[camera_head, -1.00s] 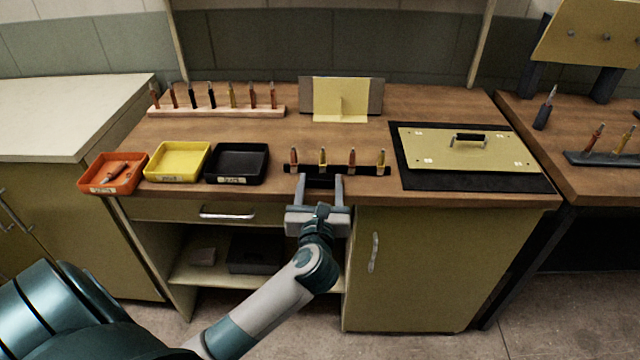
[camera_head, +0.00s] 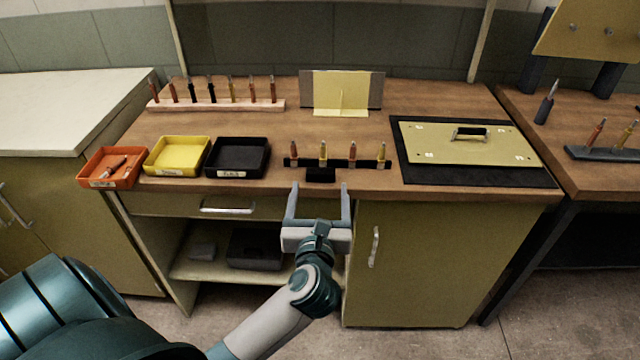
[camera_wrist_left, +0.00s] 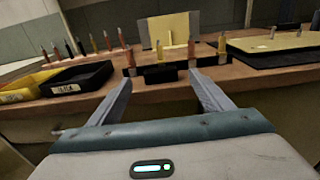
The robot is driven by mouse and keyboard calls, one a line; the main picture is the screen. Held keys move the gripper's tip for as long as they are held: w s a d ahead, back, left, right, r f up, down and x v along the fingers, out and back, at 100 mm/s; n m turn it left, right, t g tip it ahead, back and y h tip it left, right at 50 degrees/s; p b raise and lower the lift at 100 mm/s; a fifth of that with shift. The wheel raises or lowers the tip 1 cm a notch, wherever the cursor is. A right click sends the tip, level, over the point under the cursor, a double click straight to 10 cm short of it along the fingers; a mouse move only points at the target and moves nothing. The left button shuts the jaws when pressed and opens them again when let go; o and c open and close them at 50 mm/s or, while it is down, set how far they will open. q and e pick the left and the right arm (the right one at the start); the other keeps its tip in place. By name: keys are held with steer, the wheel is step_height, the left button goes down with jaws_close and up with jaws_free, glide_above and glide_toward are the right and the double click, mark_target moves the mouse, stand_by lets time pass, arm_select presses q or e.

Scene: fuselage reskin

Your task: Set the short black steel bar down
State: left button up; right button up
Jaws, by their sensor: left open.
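The short black steel bar (camera_head: 368,163) lies along the front of the wooden bench and bears several upright pins with red-brown and yellow bodies. A black block (camera_head: 320,175) sticks out from its front side. The bar also shows in the left wrist view (camera_wrist_left: 208,62). My left gripper (camera_head: 318,190) is open and empty, just in front of the bench edge, with its fingers pointing at the bar and apart from it. The left wrist view shows its two spread fingers (camera_wrist_left: 160,88) with nothing between them. My right gripper is not in view.
Orange (camera_head: 92,182), yellow (camera_head: 178,171) and black (camera_head: 238,171) trays stand left of the bar. A wooden rack (camera_head: 215,105) of pins is behind them. A panel with a handle (camera_head: 430,145) lies on a black mat (camera_head: 470,181) at right. Bare wood surrounds the bar.

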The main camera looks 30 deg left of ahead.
arm_select(q)
steer(key=v, duration=0.6)
steer(key=shift+b, duration=0.35)
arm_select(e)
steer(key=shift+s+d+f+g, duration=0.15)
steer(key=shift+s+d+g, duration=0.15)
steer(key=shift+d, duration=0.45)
arm_select(q)
steer(key=shift+s, duration=0.1)
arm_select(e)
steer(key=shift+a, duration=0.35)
